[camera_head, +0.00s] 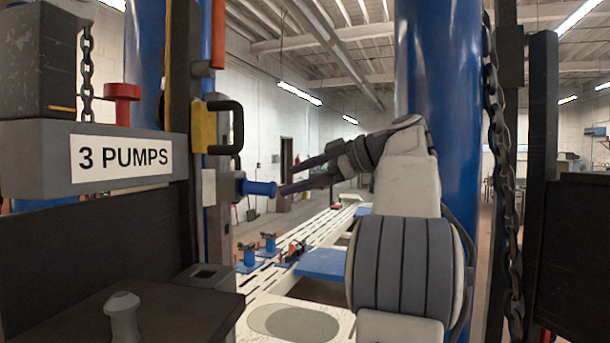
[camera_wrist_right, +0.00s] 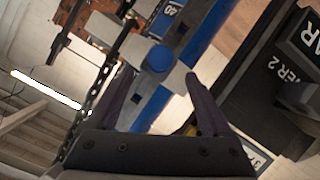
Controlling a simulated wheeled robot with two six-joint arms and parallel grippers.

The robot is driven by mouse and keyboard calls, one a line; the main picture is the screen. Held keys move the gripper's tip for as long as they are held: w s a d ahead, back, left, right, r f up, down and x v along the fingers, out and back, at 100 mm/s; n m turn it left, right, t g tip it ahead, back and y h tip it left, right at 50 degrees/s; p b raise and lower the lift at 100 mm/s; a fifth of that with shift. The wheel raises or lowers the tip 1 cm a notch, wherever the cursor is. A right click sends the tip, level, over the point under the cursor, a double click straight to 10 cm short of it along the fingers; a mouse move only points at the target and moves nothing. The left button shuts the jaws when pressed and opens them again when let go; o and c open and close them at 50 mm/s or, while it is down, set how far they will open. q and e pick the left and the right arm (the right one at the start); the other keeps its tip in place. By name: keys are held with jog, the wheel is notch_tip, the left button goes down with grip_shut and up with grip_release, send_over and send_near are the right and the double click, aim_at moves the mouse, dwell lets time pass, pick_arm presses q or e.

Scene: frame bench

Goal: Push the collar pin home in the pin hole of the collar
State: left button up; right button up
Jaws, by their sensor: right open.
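The collar pin (camera_head: 259,188) is blue with a wide head and sticks out sideways to the right from the grey collar (camera_head: 225,190) on the upright post. A length of its shank shows outside the collar; the pin hole itself is hidden. My right gripper (camera_head: 283,178) comes in from the right, its fingers open and pointing at the pin head, with the tips close to it. Contact cannot be told. In the right wrist view, the round blue pin head (camera_wrist_right: 159,59) appears between and beyond the two open fingers (camera_wrist_right: 165,92). My left gripper is not in view.
A yellow and black handle (camera_head: 218,127) sits just above the collar. A beam labelled "3 PUMPS" (camera_head: 122,160) and a red knob (camera_head: 122,103) stand at left. Chains hang at both sides. A blue column (camera_head: 438,90) rises behind my right arm. A long white bench (camera_head: 300,240) runs behind.

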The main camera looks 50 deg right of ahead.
aim_at(274, 186)
jog(key=p+x, duration=0.2)
jog(key=x, duration=0.5)
jog(key=shift+a+r, duration=0.1)
jog(key=shift+w+a+f, duration=0.1)
jog(key=shift+w+f, duration=0.2)
jog(key=shift+w, duration=0.15)
grip_shut()
